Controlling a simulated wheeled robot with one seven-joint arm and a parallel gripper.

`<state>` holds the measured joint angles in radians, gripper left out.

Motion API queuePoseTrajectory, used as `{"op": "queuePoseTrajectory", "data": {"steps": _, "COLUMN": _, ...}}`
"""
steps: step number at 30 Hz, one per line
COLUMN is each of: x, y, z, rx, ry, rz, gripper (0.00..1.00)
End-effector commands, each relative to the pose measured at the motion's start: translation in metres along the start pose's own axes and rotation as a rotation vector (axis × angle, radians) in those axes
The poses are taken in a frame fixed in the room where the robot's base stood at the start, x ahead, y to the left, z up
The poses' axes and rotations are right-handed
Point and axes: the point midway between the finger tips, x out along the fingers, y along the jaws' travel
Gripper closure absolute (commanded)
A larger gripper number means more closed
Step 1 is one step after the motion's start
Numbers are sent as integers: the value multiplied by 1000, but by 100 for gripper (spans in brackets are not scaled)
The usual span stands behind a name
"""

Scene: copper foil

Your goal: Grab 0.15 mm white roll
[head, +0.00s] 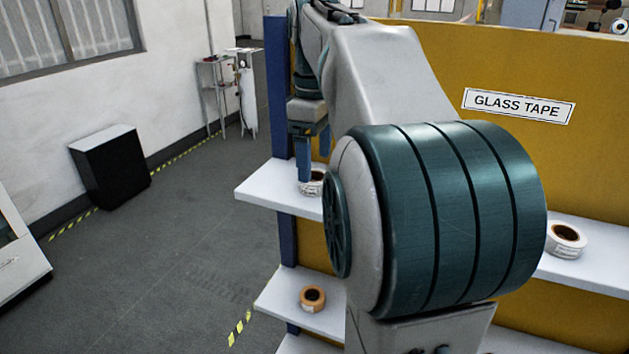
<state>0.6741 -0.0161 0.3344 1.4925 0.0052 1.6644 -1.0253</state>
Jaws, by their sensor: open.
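A white roll (312,186) with printing on its side sits on the upper white shelf (262,194), near the shelf's left end. My gripper (314,170) points down over this roll with its fingers apart. One finger reaches down beside the roll's left part; I cannot tell whether it touches. My own arm hides the shelf to the right of the roll. A second white roll (566,240) with a printed label and a brown core stands on the same level at the right. The thickness marks on the rolls are too small to read.
A brown roll (312,298) lies on the lower shelf (275,300). The yellow back panel (590,130) carries a "GLASS TAPE" sign (518,106). A blue post (277,100) edges the rack. Open grey floor (190,250) lies left, with a black box (112,168) by the wall.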

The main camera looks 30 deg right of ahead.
Motion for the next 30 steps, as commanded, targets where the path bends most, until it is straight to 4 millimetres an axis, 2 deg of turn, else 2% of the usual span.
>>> {"op": "queuePoseTrajectory", "data": {"steps": 7, "x": 28, "y": -2, "z": -1, "rx": 0, "ry": -1, "rz": -2, "gripper": 23}}
{"op": "queuePoseTrajectory", "data": {"steps": 16, "x": 32, "y": -2, "z": -1, "rx": -1, "ry": 0, "rz": 0, "gripper": 23}}
{"op": "queuePoseTrajectory", "data": {"steps": 17, "x": 32, "y": -2, "z": -1, "rx": -1, "ry": 0, "rz": 0, "gripper": 28}}
{"op": "queuePoseTrajectory", "data": {"steps": 21, "x": 31, "y": -2, "z": -1, "rx": 0, "ry": 0, "rz": 0, "gripper": 67}}
{"op": "queuePoseTrajectory", "data": {"steps": 22, "x": 31, "y": -2, "z": -1, "rx": 0, "ry": 0, "rz": 0, "gripper": 72}}
{"op": "queuePoseTrajectory", "data": {"steps": 30, "x": 31, "y": -2, "z": -1, "rx": 0, "ry": 0, "rz": 0, "gripper": 72}}
